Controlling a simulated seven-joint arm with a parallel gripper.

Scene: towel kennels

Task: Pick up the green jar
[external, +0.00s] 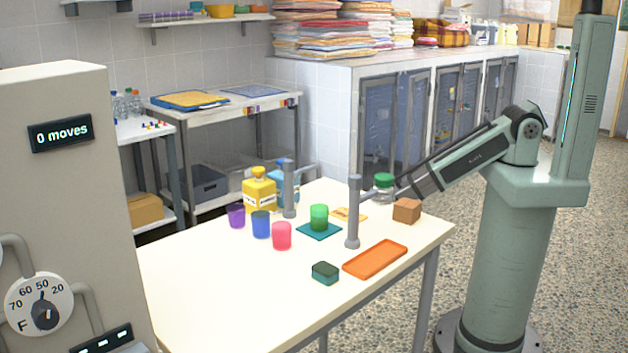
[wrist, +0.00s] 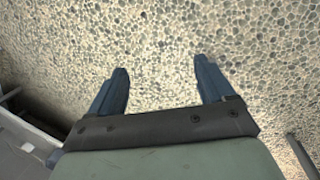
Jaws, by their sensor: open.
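A green cup-like vessel (external: 319,217) stands upright on a teal square mat (external: 318,232) near the middle of the table. A clear jar with a green lid (external: 384,188) stands farther back, by the table's far right edge. My gripper (wrist: 161,68) is open and empty in the wrist view, with only speckled floor between its fingers. In the external view the dark end of my arm is right of the lidded jar; its fingertips are hard to make out. Neither vessel shows in the wrist view.
Grey posts with side arms (external: 353,215) rise from the table (external: 220,300). Purple, blue and pink cups (external: 282,236) and a yellow bottle (external: 259,193) stand left. An orange tray (external: 375,259), a dark green block (external: 325,273) and a brown block (external: 407,210) lie right. The front left is clear.

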